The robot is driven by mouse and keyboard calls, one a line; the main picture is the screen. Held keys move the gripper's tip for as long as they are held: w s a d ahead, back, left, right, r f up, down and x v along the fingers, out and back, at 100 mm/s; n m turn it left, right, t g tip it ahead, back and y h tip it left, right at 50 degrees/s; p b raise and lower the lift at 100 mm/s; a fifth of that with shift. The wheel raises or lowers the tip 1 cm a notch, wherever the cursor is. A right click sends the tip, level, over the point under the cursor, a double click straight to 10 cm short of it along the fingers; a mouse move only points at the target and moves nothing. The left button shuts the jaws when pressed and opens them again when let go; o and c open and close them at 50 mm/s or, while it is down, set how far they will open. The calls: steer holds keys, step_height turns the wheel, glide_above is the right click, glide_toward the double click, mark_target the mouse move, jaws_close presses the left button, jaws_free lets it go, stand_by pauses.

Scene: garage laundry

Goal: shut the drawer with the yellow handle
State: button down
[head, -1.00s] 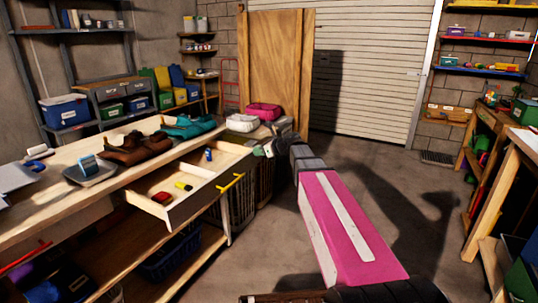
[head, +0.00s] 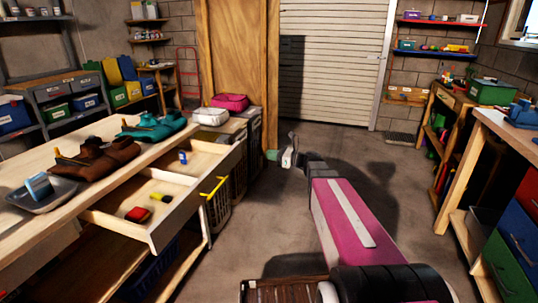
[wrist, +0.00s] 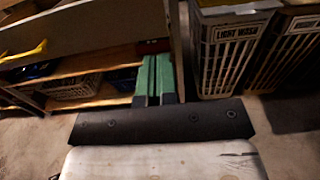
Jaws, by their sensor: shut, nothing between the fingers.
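The drawer (head: 165,229) with the yellow handle (head: 215,188) stands open, pulled out from the wooden workbench. It holds a red item (head: 138,214), a yellow item (head: 160,198) and a small blue item (head: 183,157). My gripper (head: 271,155) is beyond and to the right of the handle in the head view, apart from it. In the wrist view its green fingers (wrist: 152,78) are together with nothing between them. The yellow handle also shows at the upper left of the wrist view (wrist: 25,53).
Laundry hampers, one labelled LIGHT WASH (wrist: 232,45), stand beside the bench. Open floor (head: 400,215) lies to the right, before another bench (head: 500,140).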

glide_toward(219, 147)
steer(key=d, duration=0.1)
steer(key=w+d+f, duration=0.1)
steer(key=shift+w+d, duration=0.1)
steer(key=shift+d, duration=0.25)
steer(key=shift+a, duration=0.1)
steer(key=x, duration=2.7)
steer(key=shift+w+a+r, duration=0.2)
steer(key=shift+w+a, duration=0.05)
steer(key=shift+a, duration=0.1)
steer(key=shift+a, duration=0.1)
steer(key=v, duration=1.5)
steer(key=shift+s+f, duration=0.1)
steer(key=shift+f, duration=0.1)
steer(key=s+d+f+n+g+h, duration=0.2)
steer(key=s+d+f+n+h, duration=0.3)
steer(key=s+d, duration=0.5)
steer(key=s+d+f+n+g+h, duration=0.2)
steer(key=s+d+f+n+h, duration=0.4)
steer(key=s+d+f+n, duration=0.2)
steer(key=s+d+f+n+g+h, duration=0.2)
steer(key=s+d+f+n+h, duration=0.3)
steer(key=s+d, duration=0.7)
steer(key=d+f+n, duration=0.2)
steer(key=d+n, duration=0.2)
steer(key=shift+g+h, duration=0.3)
steer(key=shift+g, duration=0.1)
steer(key=shift+s+f, duration=0.15)
